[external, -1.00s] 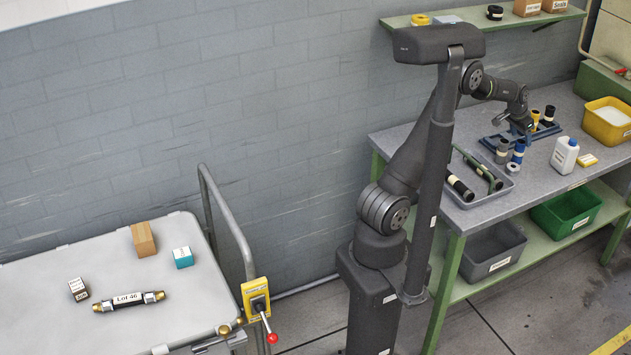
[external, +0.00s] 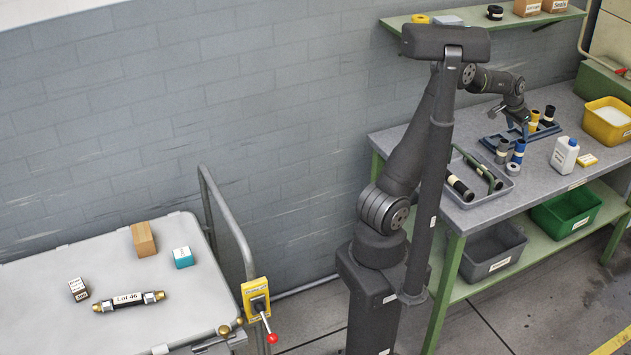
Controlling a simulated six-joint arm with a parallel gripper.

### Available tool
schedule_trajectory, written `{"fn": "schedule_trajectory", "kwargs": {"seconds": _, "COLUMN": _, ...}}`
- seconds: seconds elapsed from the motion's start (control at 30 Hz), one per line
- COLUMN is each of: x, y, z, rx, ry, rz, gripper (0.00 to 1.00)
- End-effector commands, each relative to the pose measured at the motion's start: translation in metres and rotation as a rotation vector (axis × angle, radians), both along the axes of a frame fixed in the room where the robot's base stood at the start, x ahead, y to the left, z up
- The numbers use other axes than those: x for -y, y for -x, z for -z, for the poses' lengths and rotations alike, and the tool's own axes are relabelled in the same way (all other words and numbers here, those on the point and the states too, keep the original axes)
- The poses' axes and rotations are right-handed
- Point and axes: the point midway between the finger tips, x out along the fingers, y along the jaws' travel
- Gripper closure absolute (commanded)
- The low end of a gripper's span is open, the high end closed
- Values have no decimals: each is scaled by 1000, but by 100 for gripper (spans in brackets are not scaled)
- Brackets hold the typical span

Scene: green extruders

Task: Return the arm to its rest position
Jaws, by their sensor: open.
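My dark grey arm stands on its pedestal between the cart and the workbench, and it reaches out to the right over the bench. My gripper (external: 511,118) points down above the blue rack (external: 497,140) and looks empty. It is small in the picture. Its fingertips are close to the rack's left part, and I cannot tell the exact gap. Two dark cylinders with yellow and pale bands (external: 541,119) stand at the rack's right end.
A white bottle (external: 564,154) and a yellow bin (external: 606,128) stand to the right. A wall shelf (external: 535,21) is above. The cart (external: 70,236) at left holds small boxes and a labelled tube.

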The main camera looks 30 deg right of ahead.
Motion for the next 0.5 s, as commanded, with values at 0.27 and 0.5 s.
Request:
{"fn": "schedule_trajectory", "kwargs": {"seconds": 0.27, "x": 21, "y": 1, "z": 54, "rx": -1, "ry": -3, "rz": 1, "gripper": 39}}
{"fn": "schedule_trajectory", "kwargs": {"seconds": 0.5, "x": 30, "y": 0, "z": 44, "rx": 1, "ry": 6, "rz": 1, "gripper": 39}}
